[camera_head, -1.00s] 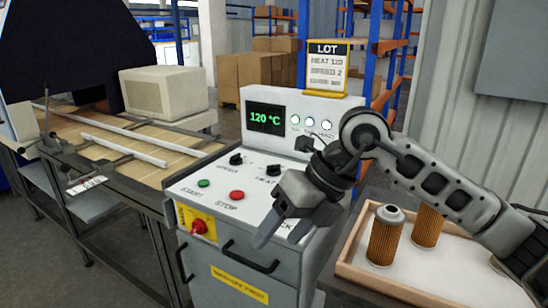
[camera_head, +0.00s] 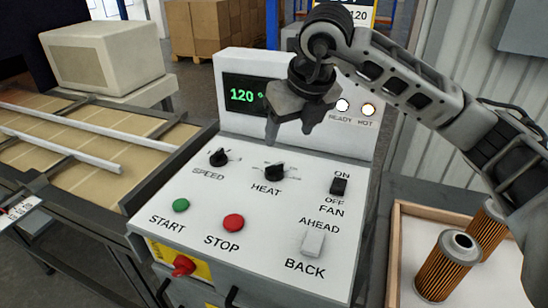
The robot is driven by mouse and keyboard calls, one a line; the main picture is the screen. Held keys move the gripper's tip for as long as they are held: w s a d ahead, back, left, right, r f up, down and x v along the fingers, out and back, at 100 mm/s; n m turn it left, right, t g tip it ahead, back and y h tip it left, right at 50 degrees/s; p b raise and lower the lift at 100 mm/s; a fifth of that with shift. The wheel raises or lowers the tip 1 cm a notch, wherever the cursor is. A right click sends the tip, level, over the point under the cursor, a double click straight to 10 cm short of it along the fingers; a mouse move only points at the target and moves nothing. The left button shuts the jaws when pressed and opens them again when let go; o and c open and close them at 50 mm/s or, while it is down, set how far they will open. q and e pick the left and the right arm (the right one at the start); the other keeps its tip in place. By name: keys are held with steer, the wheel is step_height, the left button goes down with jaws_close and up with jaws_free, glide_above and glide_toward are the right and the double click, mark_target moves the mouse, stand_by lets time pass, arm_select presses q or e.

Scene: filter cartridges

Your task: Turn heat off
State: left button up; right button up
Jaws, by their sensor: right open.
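The black HEAT knob (camera_head: 275,172) sits on the sloped white control panel (camera_head: 262,209), right of the black SPEED knob (camera_head: 218,157). The green display (camera_head: 244,94) reads 120, and its right end is hidden by my right gripper. My right gripper (camera_head: 290,132) is open and empty, pointing down. Its fingers appear just above and behind the HEAT knob in the picture, apart from it. My left gripper is not in view.
Also on the panel are a green START button (camera_head: 181,205), a red STOP button (camera_head: 233,222), a black FAN switch (camera_head: 338,186) and a white AHEAD/BACK switch (camera_head: 312,242). A wooden tray (camera_head: 393,250) with filter cartridges (camera_head: 446,268) stands at right.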

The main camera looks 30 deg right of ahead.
mark_target(276, 167)
steer(key=p+x, duration=0.1)
steer(key=x, duration=1.1)
steer(key=shift+w+a+f+p, duration=0.1)
steer(key=shift+w+f+p, duration=0.05)
steer(key=shift+f+p, duration=0.15)
steer(key=shift+r, duration=0.1)
steer(key=c, duration=1)
